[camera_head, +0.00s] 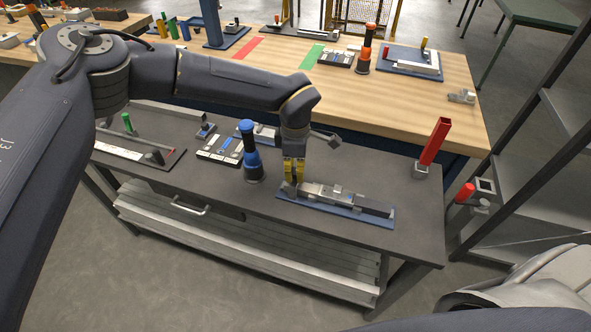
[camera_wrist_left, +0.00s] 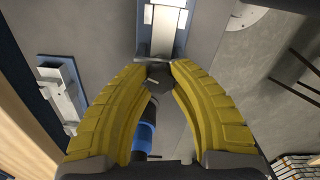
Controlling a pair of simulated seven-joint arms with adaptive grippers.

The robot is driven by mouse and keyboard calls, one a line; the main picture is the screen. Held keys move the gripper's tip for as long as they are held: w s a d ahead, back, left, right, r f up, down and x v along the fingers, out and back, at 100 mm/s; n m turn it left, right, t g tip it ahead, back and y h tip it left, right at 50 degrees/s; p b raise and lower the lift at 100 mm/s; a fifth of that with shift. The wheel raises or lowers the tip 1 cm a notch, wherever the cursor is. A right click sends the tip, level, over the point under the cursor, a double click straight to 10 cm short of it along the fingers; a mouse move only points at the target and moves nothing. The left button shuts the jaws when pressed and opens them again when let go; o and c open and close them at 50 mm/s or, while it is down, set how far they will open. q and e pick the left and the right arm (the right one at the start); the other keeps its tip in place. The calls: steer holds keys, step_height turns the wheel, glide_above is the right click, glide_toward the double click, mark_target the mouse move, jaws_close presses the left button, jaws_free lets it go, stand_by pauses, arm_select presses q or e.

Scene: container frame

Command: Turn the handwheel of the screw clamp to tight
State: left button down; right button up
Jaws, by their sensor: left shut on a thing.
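The screw clamp (camera_head: 345,197) is a grey metal vise-like body on a blue base plate (camera_head: 320,207), lying on the dark grey bench. My left gripper (camera_head: 292,183) reaches down from above at the clamp's left end. In the left wrist view, the clamp (camera_wrist_left: 166,32) runs away at the top. The yellow fingers (camera_wrist_left: 161,68) are shut on a small dark angular piece (camera_wrist_left: 158,82), which seems to be the handwheel. The fingers hide much of it, so its turn position cannot be told. My right gripper is not in view.
A blue-and-black upright tool (camera_head: 250,155) stands just left of my left gripper. A red post (camera_head: 436,143) stands at the bench's right end. A tray of small parts (camera_head: 220,148) lies further left. The bench (camera_head: 330,240) is clear in front of the clamp.

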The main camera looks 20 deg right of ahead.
arm_select(q)
steer(key=m, duration=0.4)
steer(key=shift+m, duration=0.3)
steer(key=m, duration=0.3)
steer(key=shift+m, duration=0.4)
steer(key=m, duration=0.4)
steer(key=shift+m, duration=1.9)
steer(key=c, duration=1)
jaws_free()
